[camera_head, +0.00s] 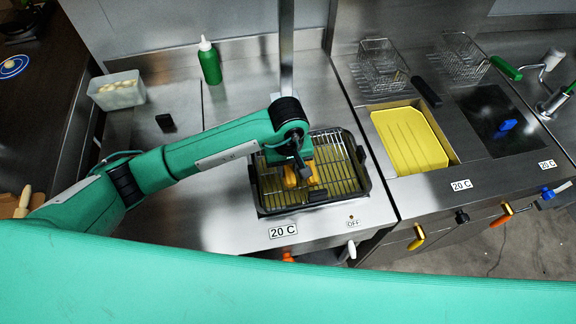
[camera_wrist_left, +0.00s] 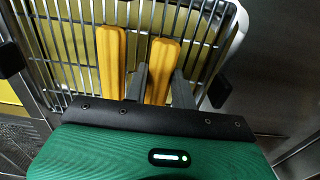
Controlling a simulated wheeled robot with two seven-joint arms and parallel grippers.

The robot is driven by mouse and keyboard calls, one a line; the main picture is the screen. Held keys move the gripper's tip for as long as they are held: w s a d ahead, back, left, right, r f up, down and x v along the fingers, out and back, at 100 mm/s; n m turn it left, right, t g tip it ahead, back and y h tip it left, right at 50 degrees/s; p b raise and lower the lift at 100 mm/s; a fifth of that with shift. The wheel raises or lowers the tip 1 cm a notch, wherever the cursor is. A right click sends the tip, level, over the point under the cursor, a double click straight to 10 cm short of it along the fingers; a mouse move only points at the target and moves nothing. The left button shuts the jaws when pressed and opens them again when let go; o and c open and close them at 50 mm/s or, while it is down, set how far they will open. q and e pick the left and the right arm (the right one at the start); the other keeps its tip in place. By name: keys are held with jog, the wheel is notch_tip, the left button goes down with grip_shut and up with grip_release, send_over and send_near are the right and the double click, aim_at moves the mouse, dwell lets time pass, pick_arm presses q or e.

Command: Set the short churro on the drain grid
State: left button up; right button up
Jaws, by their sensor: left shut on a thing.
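The drain grid (camera_head: 342,178) is a wire rack over a dark-rimmed tray. My left gripper (camera_head: 302,174) is low over its middle. In the left wrist view my left gripper (camera_wrist_left: 160,82) is shut on an orange-yellow churro (camera_wrist_left: 163,58), which appears to be the short churro, with one finger on each side. A second churro (camera_wrist_left: 110,58) lies on the bars beside it, roughly parallel and reaching slightly farther. The held churro is on or just above the bars; I cannot tell whether it touches. The near ends of both are hidden by my gripper. My right gripper is not in view.
A yellow basin (camera_head: 408,140) is to the right of the grid, with wire baskets (camera_head: 382,65) behind. A green bottle (camera_head: 209,62) and a clear container (camera_head: 117,91) stand at the back left. The steel counter left of the grid is mostly clear.

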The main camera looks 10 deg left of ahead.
pick_arm(q)
jog(key=shift+f, duration=0.4)
jog(key=shift+f, duration=0.1)
jog(key=shift+f, duration=0.1)
jog(key=o, duration=1)
